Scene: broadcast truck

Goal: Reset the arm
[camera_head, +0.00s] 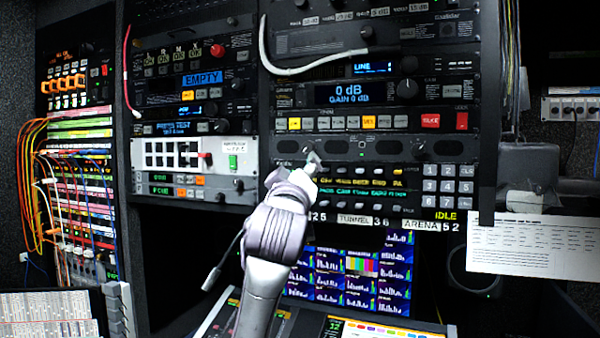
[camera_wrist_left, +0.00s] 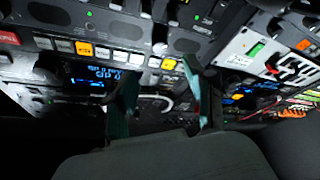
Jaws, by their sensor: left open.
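My left gripper (camera_head: 312,160) is raised in front of the middle equipment rack, its tip pointing up at the panels. It shows from behind, so its fingers are hard to make out in the head view. In the left wrist view my left gripper (camera_wrist_left: 160,98) has its two fingers apart with nothing between them. The rack panel (camera_head: 380,148) with knobs lies behind the fingertips; I cannot tell whether they touch it. My right gripper is in neither view.
A lit row of buttons (camera_head: 355,122) and a keypad (camera_head: 444,186) are near the gripper. Monitors (camera_head: 345,270) and a console (camera_head: 375,330) lie below. A patch bay with orange cables (camera_head: 80,190) is at left. A paper sheet (camera_head: 530,245) hangs at right.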

